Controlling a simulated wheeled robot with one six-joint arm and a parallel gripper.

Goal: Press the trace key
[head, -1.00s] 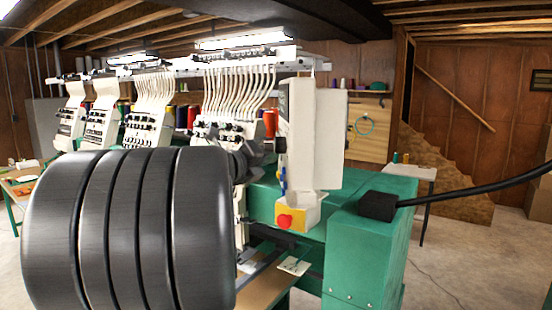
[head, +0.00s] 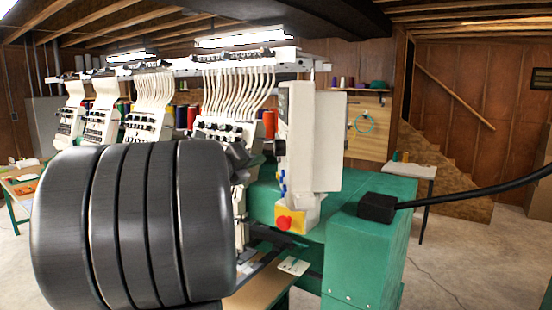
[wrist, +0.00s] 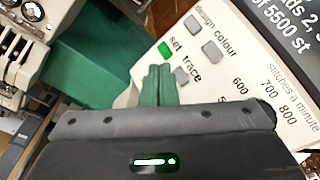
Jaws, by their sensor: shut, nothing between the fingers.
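In the wrist view the white control panel (wrist: 145,62) is tilted. The trace key (wrist: 182,76) is a small grey key beside the printed word "trace". My gripper (wrist: 159,70) is shut and empty, its greenish fingertips just left of the trace key. I cannot tell whether they touch the panel. Grey keys by "design" (wrist: 191,25) and "colour" (wrist: 212,49) lie farther off. In the head view the control box (head: 313,140) shows from its side; its keys are not visible, and my arm hides the gripper.
A red stop button (head: 284,223) on a yellow plate sits low on the control box. The green machine body (head: 365,255) and a row of white sewing heads (head: 212,130) stand close by. A dark screen (wrist: 290,35) borders the keys. Open floor lies at the right.

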